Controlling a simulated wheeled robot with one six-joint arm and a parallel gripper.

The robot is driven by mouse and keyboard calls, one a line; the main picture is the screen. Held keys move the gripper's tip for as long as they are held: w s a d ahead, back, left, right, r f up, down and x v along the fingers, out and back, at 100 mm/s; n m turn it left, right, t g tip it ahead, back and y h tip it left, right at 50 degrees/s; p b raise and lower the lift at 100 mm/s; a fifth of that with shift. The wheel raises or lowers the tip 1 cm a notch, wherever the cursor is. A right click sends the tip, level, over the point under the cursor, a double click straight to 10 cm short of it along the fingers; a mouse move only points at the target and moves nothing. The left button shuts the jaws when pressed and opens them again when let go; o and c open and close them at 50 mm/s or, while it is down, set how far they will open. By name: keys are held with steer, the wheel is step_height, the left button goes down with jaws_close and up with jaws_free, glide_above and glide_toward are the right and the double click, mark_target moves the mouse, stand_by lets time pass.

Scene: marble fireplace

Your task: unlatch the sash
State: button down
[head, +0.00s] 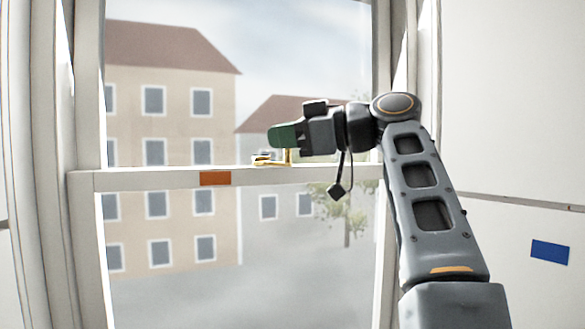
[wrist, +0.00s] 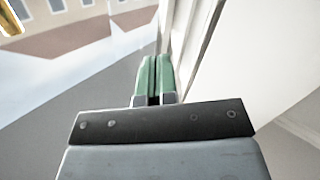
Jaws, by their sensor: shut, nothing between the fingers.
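The window sash has a white horizontal meeting rail (head: 140,180) across the middle of the head view. A small brass latch (head: 268,159) sits on top of this rail, right of its middle. A brass piece (wrist: 10,18) also shows at the top left corner of the wrist view. My gripper (head: 272,137) has green fingers and is just above the latch in the head view. In the wrist view its fingers (wrist: 153,62) are side by side, shut and empty. I cannot tell whether the gripper touches the latch, and part of the latch may be hidden behind my gripper.
An orange patch (head: 215,178) is on the rail's front, left of the latch. White window frame posts stand on both sides (head: 88,80). A blue patch (head: 550,252) is on the white wall at right. Buildings (head: 165,130) and a tree show through the glass.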

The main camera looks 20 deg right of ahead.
steer(key=s+a+f+n+t+h+b, duration=0.1)
steer(key=s+a+f+t+h+b, duration=0.1)
steer(key=s+a+t+h, duration=0.1)
steer(key=n+t+h+p, duration=0.4)
steer(key=n+h+p, duration=0.1)
steer(key=h, duration=0.3)
glide_toward(286, 154)
steer(key=w+a, duration=0.4)
steer(key=shift+w+d+p, duration=0.3)
steer(key=shift+w+d, duration=0.35)
steer(key=shift+w, duration=0.15)
steer(key=shift+w+d+f+p, duration=0.1)
steer(key=shift+w+d+p, duration=0.2)
steer(key=shift+w+d, duration=0.35)
steer(key=shift+a, duration=0.1)
steer(key=shift+w+d+f+n+y+b, duration=0.1)
steer(key=shift+w+d+n+y+b, duration=0.2)
steer(key=shift+y+b, duration=0.45)
